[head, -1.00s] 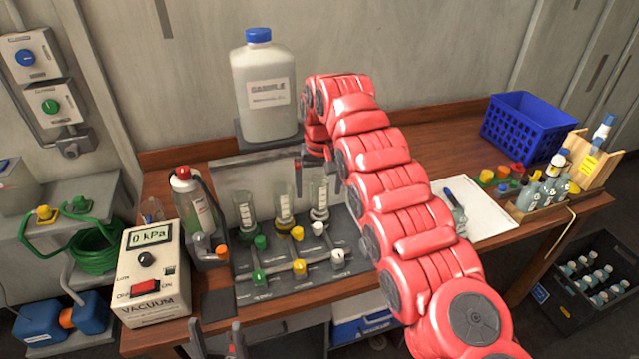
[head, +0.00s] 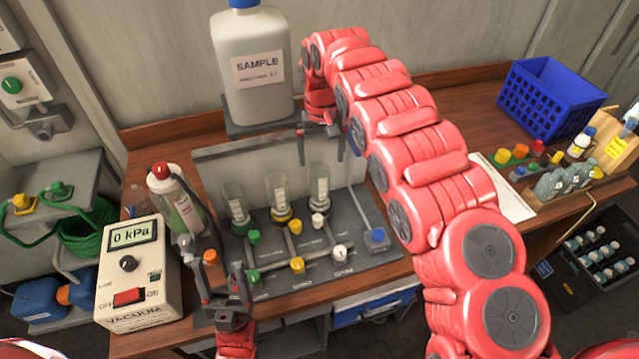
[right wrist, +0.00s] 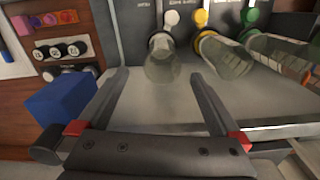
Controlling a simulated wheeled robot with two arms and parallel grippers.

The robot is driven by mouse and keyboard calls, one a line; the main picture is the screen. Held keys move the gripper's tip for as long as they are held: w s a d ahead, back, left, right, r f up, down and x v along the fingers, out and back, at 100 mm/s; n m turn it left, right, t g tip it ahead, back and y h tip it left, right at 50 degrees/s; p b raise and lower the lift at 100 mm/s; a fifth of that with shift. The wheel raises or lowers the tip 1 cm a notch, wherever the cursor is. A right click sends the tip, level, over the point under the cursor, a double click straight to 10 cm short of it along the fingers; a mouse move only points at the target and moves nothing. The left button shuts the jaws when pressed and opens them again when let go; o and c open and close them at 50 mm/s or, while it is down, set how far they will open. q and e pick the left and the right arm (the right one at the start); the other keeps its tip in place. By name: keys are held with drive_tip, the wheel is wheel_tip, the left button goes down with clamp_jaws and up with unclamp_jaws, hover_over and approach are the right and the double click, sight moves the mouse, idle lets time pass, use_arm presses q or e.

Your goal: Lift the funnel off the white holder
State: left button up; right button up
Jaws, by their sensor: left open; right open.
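Three clear funnels with printed scales stand in a row on a dark manifold. The funnel on the white holder (head: 319,183) is the rightmost in the head view; its white holder (head: 317,220) shows below it. In the right wrist view this funnel (right wrist: 163,65) lies ahead between my fingertips, apart from both, with the white holder (right wrist: 171,17) beyond. My right gripper (head: 321,150) is open and empty, behind and above the funnels; it also shows in the right wrist view (right wrist: 161,76). My left gripper (head: 226,285) is open and empty at the manifold's front left.
Funnels on yellow (head: 278,195) and green (head: 234,203) holders stand to the left. A sample jug (head: 255,85) is on a raised stand behind. A blue crate (head: 552,100) stands right.

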sight(319, 186)
wheel_tip(319, 186, down, 4)
drive_tip(key=shift+a+f, duration=0.15)
drive_tip(key=shift+f, duration=0.1)
drive_tip(key=shift+f+p, duration=0.3)
drive_tip(key=shift+f, duration=0.75)
drive_tip(key=shift+f+p, duration=0.45)
drive_tip(key=shift+p, duration=0.15)
drive_tip(key=shift+w+a+f+p, duration=0.1)
drive_tip(key=shift+f+p, duration=0.25)
drive_tip(key=shift+f, duration=0.2)
drive_tip(key=shift+w+a+f+p, duration=0.1)
drive_tip(key=shift+f+p, duration=0.2)
drive_tip(key=shift+f, duration=0.25)
drive_tip(key=shift+f+b, duration=0.4)
drive_tip(key=shift+f, duration=0.25)
drive_tip(key=shift+d+f, duration=0.1)
drive_tip(key=shift+f, duration=0.45)
